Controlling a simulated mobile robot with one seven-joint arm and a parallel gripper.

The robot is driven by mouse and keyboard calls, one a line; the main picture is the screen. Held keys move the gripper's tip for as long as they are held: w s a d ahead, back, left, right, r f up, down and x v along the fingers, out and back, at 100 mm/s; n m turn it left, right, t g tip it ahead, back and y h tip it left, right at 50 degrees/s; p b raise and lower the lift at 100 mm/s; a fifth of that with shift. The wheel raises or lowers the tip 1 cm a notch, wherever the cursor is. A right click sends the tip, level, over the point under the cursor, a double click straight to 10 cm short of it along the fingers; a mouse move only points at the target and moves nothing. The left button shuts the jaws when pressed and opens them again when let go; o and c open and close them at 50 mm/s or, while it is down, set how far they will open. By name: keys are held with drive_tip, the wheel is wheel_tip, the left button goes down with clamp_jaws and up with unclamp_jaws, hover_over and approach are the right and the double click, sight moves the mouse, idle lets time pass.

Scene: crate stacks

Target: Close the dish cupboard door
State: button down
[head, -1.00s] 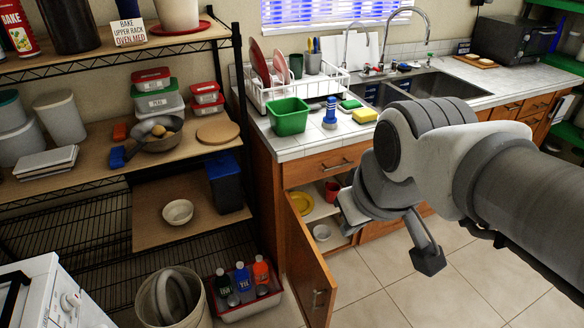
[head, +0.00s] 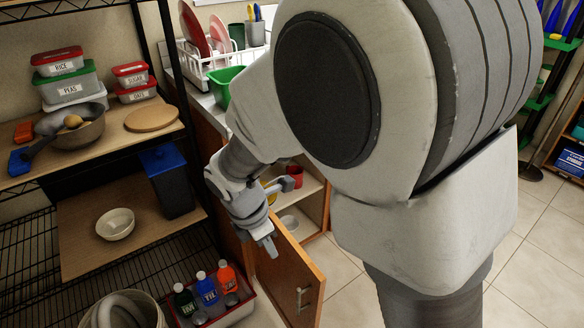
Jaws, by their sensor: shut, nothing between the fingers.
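The dish cupboard door (head: 289,277) stands open in the head view, swung out toward me. Its wooden outer face and its metal handle (head: 300,297) show. My gripper (head: 270,246) is shut and empty. It overlaps the upper left part of the door in the picture, left of the handle. I cannot tell whether it touches the door. My arm hides part of the cupboard and most of the counter.
A wire shelf rack stands left, with a wooden board (head: 80,240), a white bowl (head: 115,224) and a dark blue-lidded bin (head: 168,180). A tray of bottles (head: 240,308) and a bucket (head: 150,310) are on the floor near the door. Tiled floor (head: 345,280) is clear right of the door.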

drive_tip(key=b, duration=0.4)
approach(296, 261)
drive_tip(key=s+a+f, duration=0.2)
drive_tip(key=s+f, duration=0.2)
drive_tip(key=f, duration=0.1)
drive_tip(key=shift+w+d+r+b, duration=0.15)
drive_tip(key=shift+w+d+b, duration=0.25)
drive_tip(key=shift+d, duration=0.5)
drive_tip(key=shift+w+d+r+b, duration=0.2)
drive_tip(key=shift+w+d, duration=0.3)
drive_tip(key=shift+d, duration=0.45)
